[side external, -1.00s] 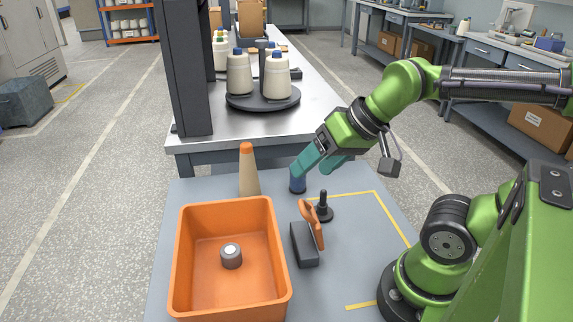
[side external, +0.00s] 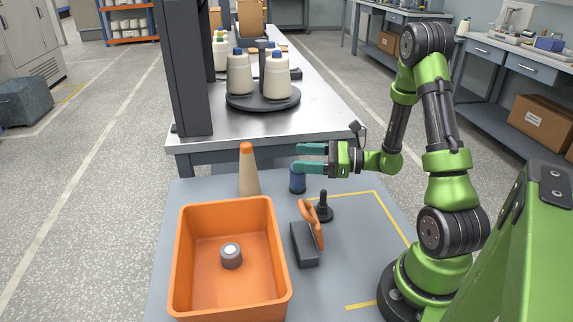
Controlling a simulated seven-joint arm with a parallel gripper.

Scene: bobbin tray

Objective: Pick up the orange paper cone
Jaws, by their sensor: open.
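The paper cone (side external: 248,172) stands upright on the grey table behind the orange tray. It is tan with an orange tip. My gripper (side external: 298,159) is level and points left toward the cone, with its two teal fingers apart and nothing between them. The fingertips are to the right of the cone, with a gap between. A small blue cylinder (side external: 297,180) stands just below the fingers in the picture; whether they touch it I cannot tell.
An orange tray (side external: 182,262) with a grey bobbin (side external: 231,257) inside stands at the front. A dark block with an orange part (side external: 305,244) and a black peg on a round base (side external: 323,207) stand to its right. A metal bench (side external: 300,125) with yarn cones lies behind.

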